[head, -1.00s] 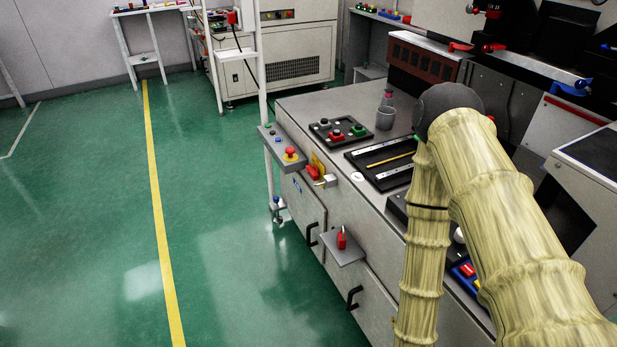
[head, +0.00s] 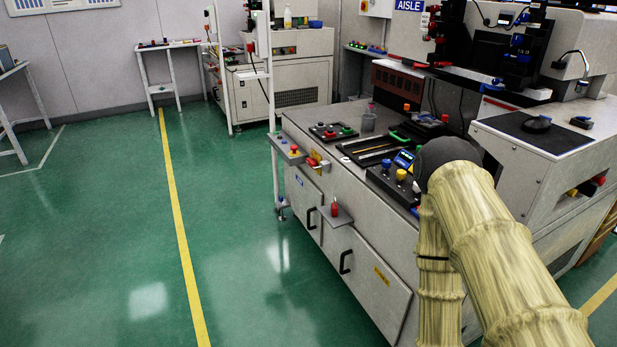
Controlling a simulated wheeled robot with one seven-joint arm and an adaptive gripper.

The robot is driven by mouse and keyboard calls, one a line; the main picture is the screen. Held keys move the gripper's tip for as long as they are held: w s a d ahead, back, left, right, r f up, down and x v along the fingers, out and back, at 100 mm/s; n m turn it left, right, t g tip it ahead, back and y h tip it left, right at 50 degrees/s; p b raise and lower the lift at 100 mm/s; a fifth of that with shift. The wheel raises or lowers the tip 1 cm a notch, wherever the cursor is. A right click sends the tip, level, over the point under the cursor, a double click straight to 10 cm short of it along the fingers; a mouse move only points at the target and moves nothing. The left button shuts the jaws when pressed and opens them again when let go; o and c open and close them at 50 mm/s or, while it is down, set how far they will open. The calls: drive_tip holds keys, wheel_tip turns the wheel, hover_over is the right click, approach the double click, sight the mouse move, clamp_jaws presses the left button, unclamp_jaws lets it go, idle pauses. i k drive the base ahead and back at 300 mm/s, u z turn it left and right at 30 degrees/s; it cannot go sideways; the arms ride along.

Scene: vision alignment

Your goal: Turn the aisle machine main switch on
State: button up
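The machine with a blue AISLE sign (head: 408,5) stands right of centre, with a grey cabinet (head: 385,285) below its worktop. On the cabinet's front, near its far left corner, a small red part (head: 312,162) sits by a yellow plate; it looks like a switch handle, but its setting is too small to tell. A red-topped button box (head: 293,149) sits just left of it, and a red object (head: 334,209) stands on a small shelf lower down. My arm, in a pale yellow sleeve, covers the right foreground. My gripper is out of view.
A white post (head: 268,100) rises at the cabinet's far end. Green floor (head: 110,240) left of the machine is clear.

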sight(311, 162)
drive_tip(key=u, duration=0.75)
drive_tip(key=i, duration=1.4)
drive_tip(key=z, duration=0.05)
